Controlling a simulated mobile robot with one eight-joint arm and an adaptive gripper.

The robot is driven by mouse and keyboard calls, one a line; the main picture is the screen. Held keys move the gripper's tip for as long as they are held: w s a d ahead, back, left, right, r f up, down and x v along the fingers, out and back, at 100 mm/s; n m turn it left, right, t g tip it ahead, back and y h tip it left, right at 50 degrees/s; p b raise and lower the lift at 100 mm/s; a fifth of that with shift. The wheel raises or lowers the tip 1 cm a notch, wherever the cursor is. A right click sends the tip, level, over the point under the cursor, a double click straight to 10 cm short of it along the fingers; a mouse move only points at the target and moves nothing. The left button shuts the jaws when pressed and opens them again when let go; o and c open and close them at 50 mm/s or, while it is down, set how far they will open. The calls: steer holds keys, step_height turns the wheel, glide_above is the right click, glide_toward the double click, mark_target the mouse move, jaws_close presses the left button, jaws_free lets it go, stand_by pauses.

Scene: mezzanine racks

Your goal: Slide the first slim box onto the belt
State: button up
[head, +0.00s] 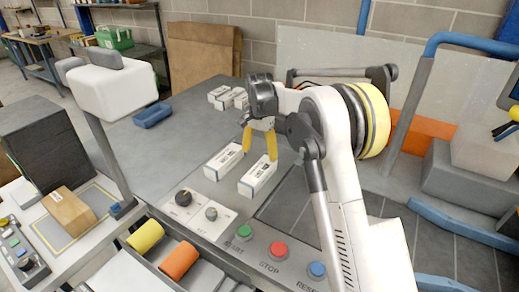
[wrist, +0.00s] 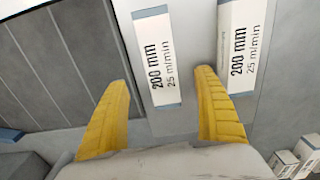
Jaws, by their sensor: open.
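Two slim white boxes lie side by side on the grey surface, a left one (head: 224,161) and a right one (head: 258,176) in the head view. In the wrist view their printed tops show as one box (wrist: 155,50) and another (wrist: 238,45). My gripper (head: 259,155) is open, its yellow fingers pointing down. In the wrist view the gripper (wrist: 163,78) has one finger on each side of the box nearer the belt, with one fingertip near the gap between boxes. Contact cannot be told. The dark slatted belt (wrist: 60,65) lies beside that box, partly behind my arm in the head view.
Several more white boxes (head: 226,97) stand farther back, near a blue tray (head: 152,115). In front is a control panel with knobs (head: 183,198) and a red stop button (head: 277,250). Yellow (head: 145,236) and orange (head: 179,261) rollers lie front left.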

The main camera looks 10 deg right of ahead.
mark_target(260, 169)
step_height(260, 169, down, 8)
steer(key=shift+f+b, duration=0.25)
steer(key=shift+b, duration=1)
steer(key=shift+c, duration=0.3)
steer(key=c, duration=1.5)
